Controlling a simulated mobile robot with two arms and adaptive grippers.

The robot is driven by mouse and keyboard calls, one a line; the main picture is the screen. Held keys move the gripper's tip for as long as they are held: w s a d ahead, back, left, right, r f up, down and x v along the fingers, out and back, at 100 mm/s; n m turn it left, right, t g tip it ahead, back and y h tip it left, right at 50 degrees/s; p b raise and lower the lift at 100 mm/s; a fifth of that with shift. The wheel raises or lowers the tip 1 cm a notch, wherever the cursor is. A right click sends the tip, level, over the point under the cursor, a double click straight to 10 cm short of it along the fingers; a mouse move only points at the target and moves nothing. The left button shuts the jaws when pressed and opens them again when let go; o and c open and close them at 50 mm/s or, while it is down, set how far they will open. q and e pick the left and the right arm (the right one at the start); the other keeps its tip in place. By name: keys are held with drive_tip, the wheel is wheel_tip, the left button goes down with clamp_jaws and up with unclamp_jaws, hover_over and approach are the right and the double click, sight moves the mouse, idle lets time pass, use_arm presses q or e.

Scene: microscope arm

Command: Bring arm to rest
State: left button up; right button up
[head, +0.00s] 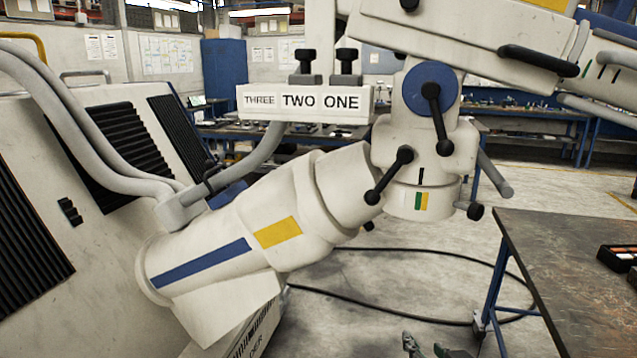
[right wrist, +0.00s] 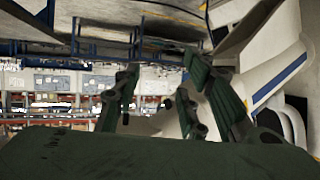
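The microscope arm is a jointed white arm. Its lower segment (head: 215,250) has a blue stripe and a yellow patch and slopes up to the right from a grey-white base cabinet (head: 70,190). A joint with a blue disc (head: 430,88) and black knobs joins it to the upper beam (head: 455,40). A block labelled THREE, TWO, ONE (head: 300,103) sits left of that joint. What looks like my right gripper (head: 427,346) shows only its tips at the bottom edge, below the joint and apart from it. In the right wrist view its fingers (right wrist: 165,85) are spread and empty. My left gripper is out of view.
A dark-topped table (head: 565,265) stands at the right with a small black tray (head: 622,258) on it. A black cable (head: 400,312) loops over the floor. Workbenches (head: 530,112) stand behind. Open concrete floor lies between the arm and the table.

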drive_tip(key=s+d+f+n+g, duration=0.2)
drive_tip(key=s+f+g, duration=0.8)
drive_tip(key=s+f, duration=1.4)
wheel_tip(320, 180, down, 23)
drive_tip(key=s+g, duration=0.1)
drive_tip(key=s, duration=0.2)
drive_tip(key=s+d+f+g, duration=0.1)
drive_tip(key=s+d+f, duration=0.1)
drive_tip(key=s+f, duration=1.4)
drive_tip(key=shift+s+d+f+h, duration=0.25)
drive_tip(key=shift+s+f+h, duration=0.05)
drive_tip(key=shift+s, duration=0.15)
